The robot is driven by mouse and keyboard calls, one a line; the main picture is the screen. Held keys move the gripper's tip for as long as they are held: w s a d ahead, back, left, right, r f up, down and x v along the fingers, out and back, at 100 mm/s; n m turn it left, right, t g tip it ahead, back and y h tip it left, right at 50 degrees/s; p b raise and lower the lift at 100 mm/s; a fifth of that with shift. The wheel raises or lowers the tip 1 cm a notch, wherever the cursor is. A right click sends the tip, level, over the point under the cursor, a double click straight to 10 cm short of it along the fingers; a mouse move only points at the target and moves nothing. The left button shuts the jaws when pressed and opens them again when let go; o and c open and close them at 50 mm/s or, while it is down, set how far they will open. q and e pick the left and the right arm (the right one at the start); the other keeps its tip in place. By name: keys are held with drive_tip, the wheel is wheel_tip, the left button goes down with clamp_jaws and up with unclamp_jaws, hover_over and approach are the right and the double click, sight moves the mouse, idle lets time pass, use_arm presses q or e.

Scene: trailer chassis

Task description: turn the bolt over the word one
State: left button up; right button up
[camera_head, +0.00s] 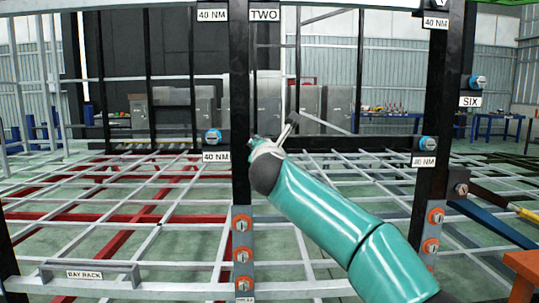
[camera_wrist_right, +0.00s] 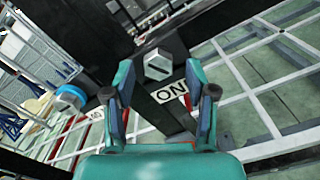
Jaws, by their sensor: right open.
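In the right wrist view a pale grey hexagonal bolt (camera_wrist_right: 158,65) sits on a dark post. A white label (camera_wrist_right: 171,89) reading "ON", its last letter hidden by a finger, is just below it. My right gripper (camera_wrist_right: 162,80) is open, with a teal finger on either side of the bolt and label. I cannot tell whether the fingers touch the bolt. In the head view my right gripper (camera_head: 272,143) is beside the dark post (camera_head: 240,100), and this bolt and its label are hidden there. My left gripper is not in view.
Several orange-ringed bolts (camera_head: 242,255) sit lower down. Another post (camera_head: 436,100) with blue bolts stands right. A metal lattice (camera_head: 120,205) spreads around.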

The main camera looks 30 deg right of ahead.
drive_tip(key=v, duration=1.1)
drive_tip(key=shift+s, duration=0.3)
drive_tip(key=shift+a+f, duration=0.1)
